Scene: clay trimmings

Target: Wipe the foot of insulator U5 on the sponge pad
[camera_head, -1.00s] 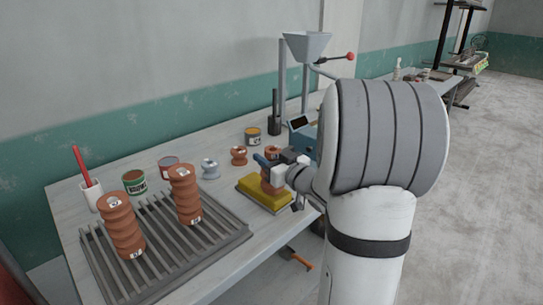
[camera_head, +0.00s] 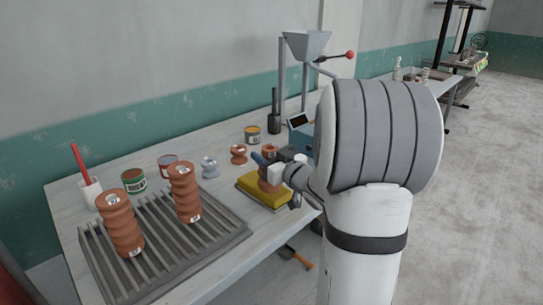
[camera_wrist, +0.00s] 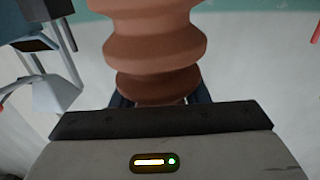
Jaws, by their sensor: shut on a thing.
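My gripper (camera_head: 268,168) is shut on a brown ribbed insulator (camera_head: 267,185). Its lower end is at the top of the yellow sponge pad (camera_head: 256,196), near the right front edge of the bench; I cannot tell how firmly it touches. In the wrist view the held insulator (camera_wrist: 155,50) stands beyond the gripper body, its ribs clear and its far end cut off by the frame edge. No label on it is legible, and the fingers largely hide behind the gripper body.
Two tall brown insulators (camera_head: 121,228) (camera_head: 185,196) stand on a slatted grey rack (camera_head: 215,240) to the left. A hopper stand (camera_head: 306,45) rises behind.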

